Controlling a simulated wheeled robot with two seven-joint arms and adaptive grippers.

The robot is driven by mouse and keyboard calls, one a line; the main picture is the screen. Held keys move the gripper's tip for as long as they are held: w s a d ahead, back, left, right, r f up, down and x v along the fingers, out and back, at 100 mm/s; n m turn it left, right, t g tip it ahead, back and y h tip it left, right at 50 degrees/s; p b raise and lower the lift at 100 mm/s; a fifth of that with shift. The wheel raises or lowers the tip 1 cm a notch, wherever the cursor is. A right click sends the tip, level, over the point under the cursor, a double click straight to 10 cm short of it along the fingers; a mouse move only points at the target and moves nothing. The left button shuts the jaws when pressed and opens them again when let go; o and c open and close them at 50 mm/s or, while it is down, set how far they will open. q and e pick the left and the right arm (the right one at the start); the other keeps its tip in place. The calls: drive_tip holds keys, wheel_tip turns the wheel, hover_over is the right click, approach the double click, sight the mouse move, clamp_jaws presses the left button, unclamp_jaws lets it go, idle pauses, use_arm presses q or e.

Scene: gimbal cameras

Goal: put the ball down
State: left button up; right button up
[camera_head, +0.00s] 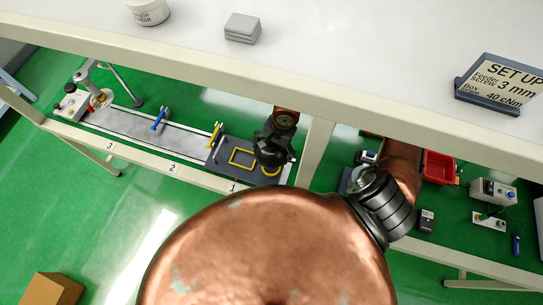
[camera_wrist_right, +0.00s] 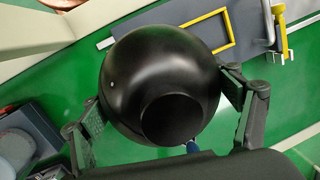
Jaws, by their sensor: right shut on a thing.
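The black ball (camera_wrist_right: 150,72) fills the middle of the right wrist view, with a darker round patch on its near side. My right gripper (camera_wrist_right: 165,110) has one finger on each side of it and is shut on it. In the head view my right gripper (camera_head: 272,152) is below the white upper shelf, over the right end of the grey board (camera_head: 222,168) by label 1. The ball is hard to tell from the dark gripper there. A yellow ring (camera_head: 270,171) shows partly beside the gripper, next to a yellow rectangle (camera_head: 241,157). My left gripper is not in view.
The upper shelf (camera_head: 340,75) hangs over the work, with its post (camera_head: 317,150) right of the gripper. A yellow clamp (camera_head: 215,135) and a blue clamp (camera_head: 160,118) stand on the strip. A red bin (camera_head: 439,167) is at the right.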

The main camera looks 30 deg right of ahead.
drive_tip(key=shift+f, duration=2)
drive_tip(key=shift+f, duration=0.15)
drive_tip(key=o, duration=1.6)
drive_tip(key=shift+r+p, duration=0.25)
drive_tip(key=shift+p, duration=0.05)
drive_tip(key=r, duration=0.4)
drive_tip(key=d+r+b, duration=0.1)
drive_tip(key=r, duration=0.6)
drive_tip(key=shift+s+d+r+b, duration=0.35)
drive_tip(key=shift+s+d+b, duration=0.05)
